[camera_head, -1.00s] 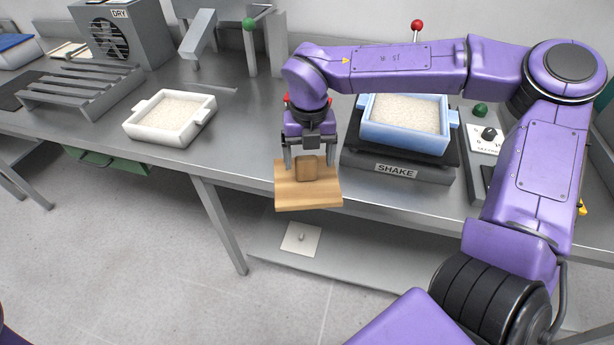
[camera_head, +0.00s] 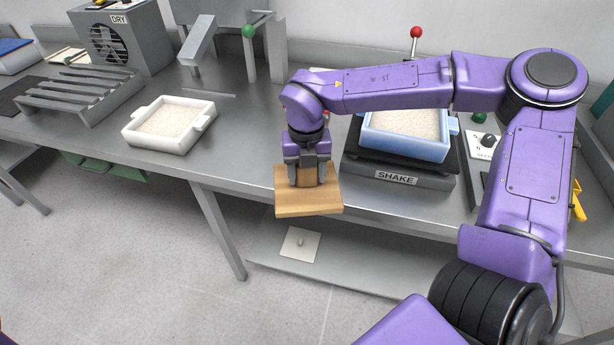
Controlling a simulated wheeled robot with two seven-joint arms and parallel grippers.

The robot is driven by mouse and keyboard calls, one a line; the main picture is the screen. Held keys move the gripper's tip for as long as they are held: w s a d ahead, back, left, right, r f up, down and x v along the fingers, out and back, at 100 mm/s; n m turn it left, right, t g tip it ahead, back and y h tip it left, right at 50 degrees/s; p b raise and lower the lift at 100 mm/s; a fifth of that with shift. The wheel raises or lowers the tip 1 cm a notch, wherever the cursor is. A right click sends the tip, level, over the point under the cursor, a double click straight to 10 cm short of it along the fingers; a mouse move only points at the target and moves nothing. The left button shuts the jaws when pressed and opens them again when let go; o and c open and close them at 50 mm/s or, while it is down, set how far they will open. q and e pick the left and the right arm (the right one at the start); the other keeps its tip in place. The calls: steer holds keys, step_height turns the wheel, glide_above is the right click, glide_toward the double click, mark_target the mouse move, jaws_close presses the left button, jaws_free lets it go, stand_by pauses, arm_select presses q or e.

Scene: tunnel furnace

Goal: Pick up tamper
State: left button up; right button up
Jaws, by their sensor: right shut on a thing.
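The tamper (camera_head: 308,204) is a light wooden board with a darker wooden block handle on top. It is at the front edge of the steel bench, in the middle of the view. My right gripper (camera_head: 307,181) points down over it and is shut on the block handle, with one finger on each side. The gripper covers most of the handle. I cannot tell whether the board rests on the bench or is just above it. My left gripper is not in view.
Right of the tamper, a blue tray of pale grains (camera_head: 405,146) sits on the black SHAKE plate (camera_head: 398,178), partly behind my right arm. A white tray of grains (camera_head: 168,124) stands left on the bench (camera_head: 235,150). A slatted rack (camera_head: 72,95) and DRY fan box (camera_head: 122,42) are further left.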

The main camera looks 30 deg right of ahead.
step_height(320, 180, up, 3)
steer(key=shift+w+f, duration=0.1)
steer(key=s+r+b, duration=0.1)
steer(key=s+r, duration=0.8)
steer(key=s, duration=0.5)
steer(key=shift+r+b, duration=0.3)
steer(key=shift+r, duration=0.1)
steer(key=shift+s, duration=0.1)
